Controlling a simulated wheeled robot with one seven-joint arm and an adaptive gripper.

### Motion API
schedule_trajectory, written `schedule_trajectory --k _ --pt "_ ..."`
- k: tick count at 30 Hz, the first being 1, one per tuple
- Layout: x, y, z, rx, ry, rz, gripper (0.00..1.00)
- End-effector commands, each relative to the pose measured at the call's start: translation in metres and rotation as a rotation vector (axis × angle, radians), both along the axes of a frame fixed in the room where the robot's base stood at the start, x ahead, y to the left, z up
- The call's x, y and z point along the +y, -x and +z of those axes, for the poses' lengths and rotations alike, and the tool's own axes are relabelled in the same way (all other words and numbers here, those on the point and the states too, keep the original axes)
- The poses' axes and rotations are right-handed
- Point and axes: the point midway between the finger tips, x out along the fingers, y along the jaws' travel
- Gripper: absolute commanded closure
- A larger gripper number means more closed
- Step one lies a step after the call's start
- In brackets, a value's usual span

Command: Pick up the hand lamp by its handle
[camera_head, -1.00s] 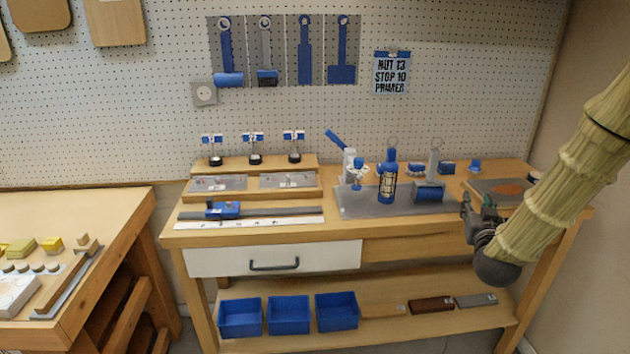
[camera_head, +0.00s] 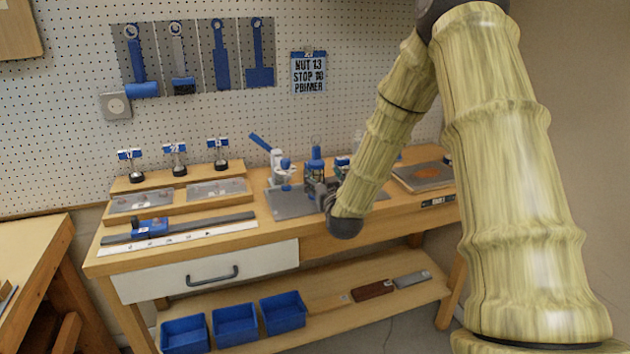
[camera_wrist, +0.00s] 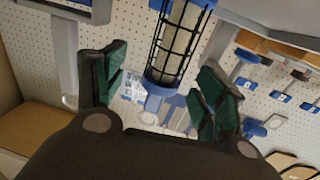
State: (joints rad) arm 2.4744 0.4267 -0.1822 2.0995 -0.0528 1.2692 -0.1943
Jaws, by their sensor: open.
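The hand lamp (camera_head: 316,158) stands on a grey mat (camera_head: 287,206) on the bench, its lower part hidden behind my gripper in the head view. In the wrist view the hand lamp (camera_wrist: 178,45) shows a pale tube in a black wire cage between blue end parts. My gripper (camera_wrist: 163,82) is open, with its green-padded fingers on either side of the lamp's line in that view. No contact is visible. In the head view my gripper (camera_head: 326,193) is small and dark, in front of the lamp; the depth gap is hard to tell.
A white stand with a blue lever (camera_head: 274,158) is just left of the lamp. A grey board with an orange patch (camera_head: 424,175) lies to the right. A pegboard (camera_head: 375,85) rises behind. Blue bins (camera_head: 235,325) stand on the lower shelf.

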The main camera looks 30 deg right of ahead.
Motion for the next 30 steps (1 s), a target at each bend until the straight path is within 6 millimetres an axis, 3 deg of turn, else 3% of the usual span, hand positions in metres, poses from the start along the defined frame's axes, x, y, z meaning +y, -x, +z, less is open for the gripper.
schedule_trajectory --k 12,22,30 --pt "-0.009 -0.046 0.004 -0.001 -0.001 0.0 0.29" --pt "-0.01 -0.051 0.004 0.0 -0.001 0.002 0.29" --pt "-0.01 -0.051 0.004 0.0 -0.001 0.002 0.78"
